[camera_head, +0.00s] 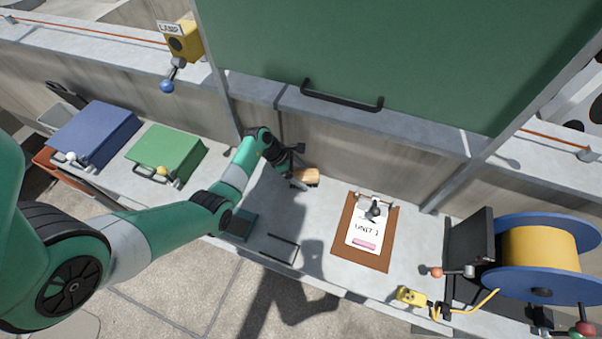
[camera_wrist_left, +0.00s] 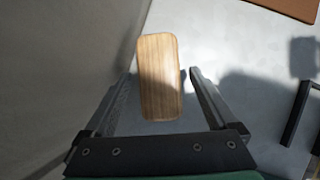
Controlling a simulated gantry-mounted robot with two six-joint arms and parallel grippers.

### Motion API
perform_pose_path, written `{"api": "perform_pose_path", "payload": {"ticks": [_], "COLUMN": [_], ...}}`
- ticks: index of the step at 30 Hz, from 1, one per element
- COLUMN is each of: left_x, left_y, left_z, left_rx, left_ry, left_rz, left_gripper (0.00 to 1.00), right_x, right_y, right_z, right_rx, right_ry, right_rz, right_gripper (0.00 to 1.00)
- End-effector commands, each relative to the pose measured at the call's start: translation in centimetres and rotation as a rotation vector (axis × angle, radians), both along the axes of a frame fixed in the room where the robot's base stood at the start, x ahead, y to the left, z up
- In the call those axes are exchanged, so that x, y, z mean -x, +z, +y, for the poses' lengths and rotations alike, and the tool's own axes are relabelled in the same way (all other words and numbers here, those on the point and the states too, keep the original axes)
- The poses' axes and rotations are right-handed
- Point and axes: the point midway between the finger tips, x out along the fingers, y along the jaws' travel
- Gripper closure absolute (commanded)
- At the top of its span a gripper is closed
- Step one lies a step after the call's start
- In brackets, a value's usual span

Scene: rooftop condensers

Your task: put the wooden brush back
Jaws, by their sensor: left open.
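The wooden brush (camera_head: 304,177) is on the grey ledge near the back wall, left of the clipboard. Only its plain wooden block shows, and its underside is hidden. My left gripper (camera_head: 299,168) is over the brush, with its fingers spread. In the left wrist view the wooden block (camera_wrist_left: 159,78) lies between the two open fingers, nearer the left one. A gap shows on the right side, and I cannot tell whether the left finger touches. My right gripper is not in view.
A clipboard (camera_head: 340,240) lies right of the brush. A thin black frame (camera_head: 281,249) and a dark block (camera_head: 239,226) are near the front edge. Green (camera_head: 170,148) and blue (camera_head: 95,132) cases stand left, a cable reel (camera_head: 540,252) right. A green panel (camera_head: 400,60) rises behind.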

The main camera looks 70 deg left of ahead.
Motion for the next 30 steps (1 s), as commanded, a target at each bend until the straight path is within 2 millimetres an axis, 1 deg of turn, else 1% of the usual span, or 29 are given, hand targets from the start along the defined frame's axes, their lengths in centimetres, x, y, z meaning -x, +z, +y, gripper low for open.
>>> {"api": "perform_pose_path", "payload": {"ticks": [2, 5, 8, 12, 15, 18, 22, 30], "left_x": [0.0, 0.3, 1.2, 3.0, 4.1, 5.0, 5.7, 5.9], "left_y": [0.3, 1.3, 3.0, 6.1, 8.1, 9.5, 10.5, 10.6], "left_z": [0.0, 0.2, 0.6, 1.2, 1.6, 1.9, 2.1, 2.1], "left_rx": [0.000, -0.002, -0.002, -0.003, -0.001, -0.001, 0.001, 0.000], "left_ry": [0.000, 0.002, 0.003, 0.003, 0.002, 0.002, 0.001, 0.000], "left_rz": [0.000, -0.002, -0.002, -0.002, -0.003, -0.003, -0.001, 0.000], "left_gripper": [0.08, 0.08, 0.08, 0.08, 0.08, 0.08, 0.08, 0.08], "right_x": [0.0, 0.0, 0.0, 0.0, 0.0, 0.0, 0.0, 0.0], "right_y": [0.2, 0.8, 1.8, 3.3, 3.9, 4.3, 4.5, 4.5], "right_z": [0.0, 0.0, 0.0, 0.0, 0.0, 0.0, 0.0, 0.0], "right_rx": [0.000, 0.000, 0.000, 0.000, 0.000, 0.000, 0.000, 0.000], "right_ry": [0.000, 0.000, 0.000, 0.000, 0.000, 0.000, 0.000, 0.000], "right_rz": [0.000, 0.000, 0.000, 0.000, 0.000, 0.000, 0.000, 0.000], "right_gripper": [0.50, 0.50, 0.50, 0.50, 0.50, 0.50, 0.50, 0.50]}}
